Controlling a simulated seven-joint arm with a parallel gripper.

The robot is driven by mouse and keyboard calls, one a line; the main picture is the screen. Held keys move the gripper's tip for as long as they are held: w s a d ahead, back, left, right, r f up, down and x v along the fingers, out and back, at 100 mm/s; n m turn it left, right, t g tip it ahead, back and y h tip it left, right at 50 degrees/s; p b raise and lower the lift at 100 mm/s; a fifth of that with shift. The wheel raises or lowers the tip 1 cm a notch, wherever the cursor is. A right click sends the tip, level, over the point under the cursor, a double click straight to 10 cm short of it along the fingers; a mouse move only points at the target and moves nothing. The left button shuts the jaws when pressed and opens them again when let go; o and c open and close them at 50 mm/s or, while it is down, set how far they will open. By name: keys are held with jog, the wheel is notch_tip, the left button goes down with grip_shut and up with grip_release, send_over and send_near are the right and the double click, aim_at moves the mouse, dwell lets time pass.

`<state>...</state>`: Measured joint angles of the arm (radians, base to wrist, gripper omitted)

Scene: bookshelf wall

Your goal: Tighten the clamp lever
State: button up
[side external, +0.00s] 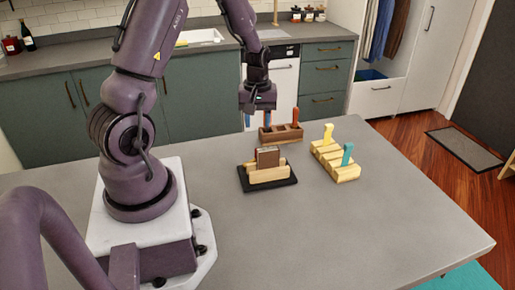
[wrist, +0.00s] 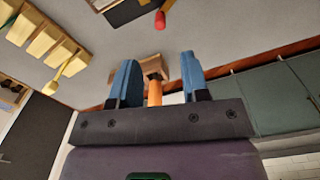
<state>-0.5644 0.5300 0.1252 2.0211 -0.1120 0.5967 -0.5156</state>
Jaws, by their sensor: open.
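A wooden clamp-like fixture (side external: 269,175) holds a brown block (side external: 268,156) on a black base (side external: 283,184) on the grey table. No lever shows there in the side view. In the wrist view, a red-tipped piece (wrist: 160,20) sticks out near the black base (wrist: 127,12); it may be the clamp lever. My gripper (side external: 259,121) is above the table, behind the fixture and near the brown holder. Its two blue fingers are apart in the wrist view (wrist: 159,62). An orange peg (wrist: 154,92) shows between them, but I cannot tell its distance.
A light wooden rack (side external: 334,160) with a yellow piece (side external: 328,133) and a teal piece (side external: 347,154) stands to the right. The table's front right is clear.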

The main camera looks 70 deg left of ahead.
notch_tip(320, 180, down, 10)
jog(key=shift+f, duration=0.1)
dwell(0.4)
